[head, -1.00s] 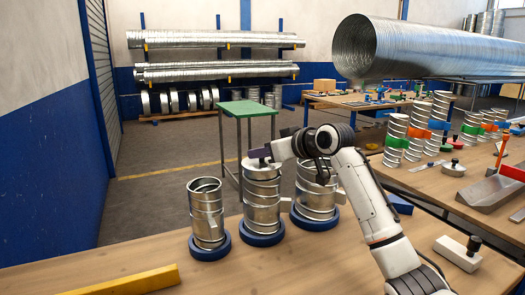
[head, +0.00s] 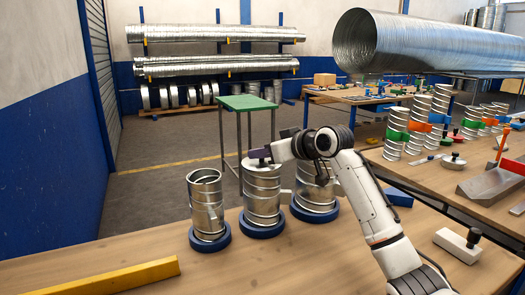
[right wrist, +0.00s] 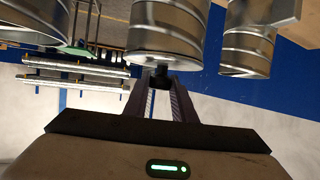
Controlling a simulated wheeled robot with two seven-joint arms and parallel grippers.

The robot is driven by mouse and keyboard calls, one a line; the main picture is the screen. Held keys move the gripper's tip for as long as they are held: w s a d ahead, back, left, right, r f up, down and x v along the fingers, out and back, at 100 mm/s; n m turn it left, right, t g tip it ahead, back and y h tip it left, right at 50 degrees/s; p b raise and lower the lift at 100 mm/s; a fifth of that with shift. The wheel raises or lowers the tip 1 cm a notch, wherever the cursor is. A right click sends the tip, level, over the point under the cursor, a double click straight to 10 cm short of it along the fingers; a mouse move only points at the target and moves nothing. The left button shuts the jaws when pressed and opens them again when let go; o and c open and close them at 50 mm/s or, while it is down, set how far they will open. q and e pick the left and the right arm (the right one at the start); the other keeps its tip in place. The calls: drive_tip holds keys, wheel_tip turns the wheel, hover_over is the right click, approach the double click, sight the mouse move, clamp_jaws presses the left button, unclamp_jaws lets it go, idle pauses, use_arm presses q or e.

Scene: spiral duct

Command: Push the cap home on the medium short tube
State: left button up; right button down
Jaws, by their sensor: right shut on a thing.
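The medium short tube (head: 262,198) is a ribbed metal cylinder standing upright in a blue ring base, between two others. The cap (head: 255,163) sits at its top, and its dark knob (right wrist: 159,80) shows in the right wrist view. My right gripper (head: 261,154) is above the tube, and in the right wrist view its fingers (right wrist: 158,92) are shut on the knob. The tube (right wrist: 165,28) appears inverted there, with the cap across its end. I cannot tell how deep the cap sits. My left gripper is not in view.
An open narrower tube (head: 206,207) stands left, and a wider tube (head: 316,197) stands right, partly behind my arm. A yellow bar (head: 115,277) lies at front left. A white block with a black knob (head: 458,245) lies at right. The front middle of the table is clear.

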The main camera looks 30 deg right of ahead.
drive_tip(key=c, duration=1.4)
unclamp_jaws()
drive_tip(key=shift+f, duration=0.15)
drive_tip(key=b+v, duration=0.1)
drive_tip(key=v, duration=0.9)
drive_tip(key=shift+b, duration=0.3)
drive_tip(key=shift+s, duration=0.1)
